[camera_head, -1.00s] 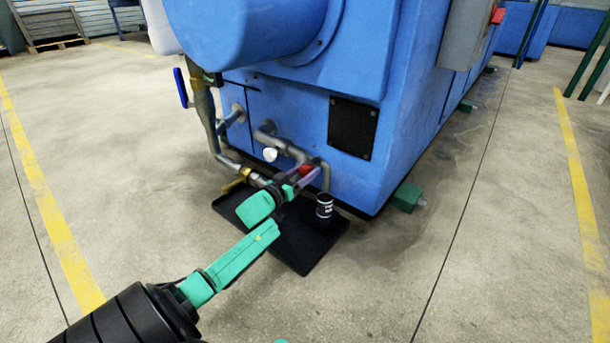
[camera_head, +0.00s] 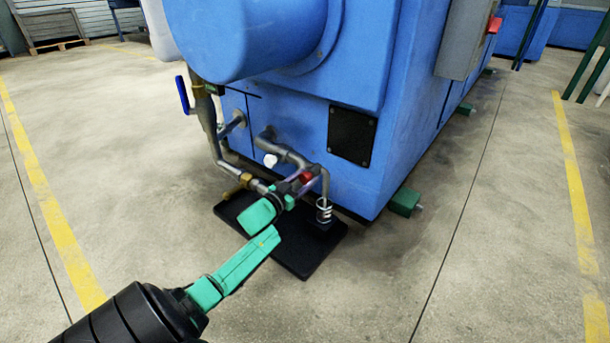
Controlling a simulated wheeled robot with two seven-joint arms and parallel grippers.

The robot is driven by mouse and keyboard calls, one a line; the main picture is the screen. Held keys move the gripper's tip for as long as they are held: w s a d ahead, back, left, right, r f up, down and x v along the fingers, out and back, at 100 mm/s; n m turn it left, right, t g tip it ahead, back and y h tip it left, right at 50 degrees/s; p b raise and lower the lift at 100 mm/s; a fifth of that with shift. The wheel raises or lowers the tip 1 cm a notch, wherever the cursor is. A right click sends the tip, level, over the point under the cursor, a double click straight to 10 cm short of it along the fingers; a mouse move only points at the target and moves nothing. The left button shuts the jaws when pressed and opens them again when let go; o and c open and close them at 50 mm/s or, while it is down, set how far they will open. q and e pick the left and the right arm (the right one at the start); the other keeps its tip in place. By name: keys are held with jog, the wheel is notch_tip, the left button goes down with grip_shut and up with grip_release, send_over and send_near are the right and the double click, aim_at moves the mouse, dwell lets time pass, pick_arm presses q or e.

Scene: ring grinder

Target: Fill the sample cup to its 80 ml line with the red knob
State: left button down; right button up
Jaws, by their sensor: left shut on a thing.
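The red knob (camera_head: 306,176) sits on the grey pipe low on the front of the blue machine. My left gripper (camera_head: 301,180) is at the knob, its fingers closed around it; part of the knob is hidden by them. The small sample cup (camera_head: 324,213) stands on the black tray (camera_head: 309,262), under the down-turned end of the pipe and just right of my gripper. Light bands show on the cup, but its line and its level are too small to read. My right gripper is not in view.
The blue machine (camera_head: 290,115) rises behind the pipes. A white knob (camera_head: 270,160), a brass fitting (camera_head: 246,180) and a blue lever (camera_head: 182,94) are close by on the pipework. A green foot (camera_head: 404,203) stands at the machine's right corner. The floor in front is clear.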

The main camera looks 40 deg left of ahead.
pick_arm(q)
jog(key=m+p, duration=0.1)
jog(key=m, duration=0.1)
jog(key=shift+m, duration=1.3)
jog(key=shift+d+f+m+p, duration=0.1)
jog(key=shift+m+p, duration=0.3)
jog(key=shift+m, duration=1.9)
jog(key=c, duration=0.6)
grip_release()
